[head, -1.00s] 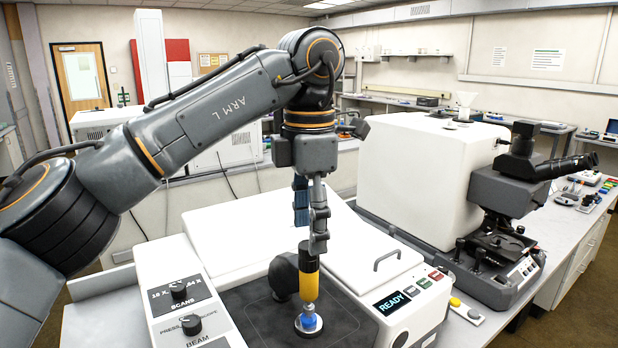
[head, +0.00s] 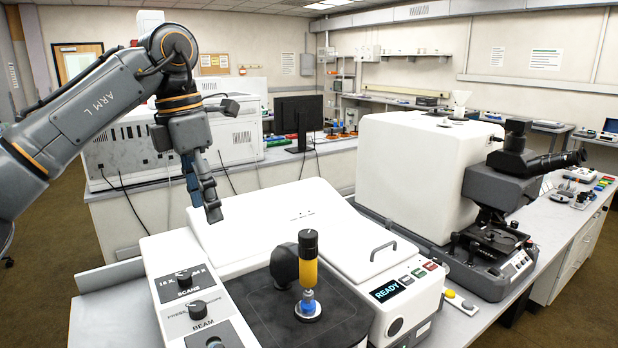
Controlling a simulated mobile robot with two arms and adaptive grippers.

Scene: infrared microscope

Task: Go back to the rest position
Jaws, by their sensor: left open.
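My left gripper (head: 211,203) hangs at the end of the left arm, fingers pointing down, over the left part of the white instrument's lid. It is open and holds nothing. A yellow and black handled tool (head: 307,272) stands upright on the instrument's dark top plate, its blue lower end on a small round metal base (head: 308,311). The gripper is well apart from it, to its upper left. My right gripper is not in view.
The white instrument (head: 262,228) has a READY display (head: 386,291) and a knob panel (head: 187,290). A microscope (head: 495,220) with a white housing (head: 410,175) stands to the right. A monitor (head: 298,116) and a white box unit (head: 130,150) stand on the bench behind.

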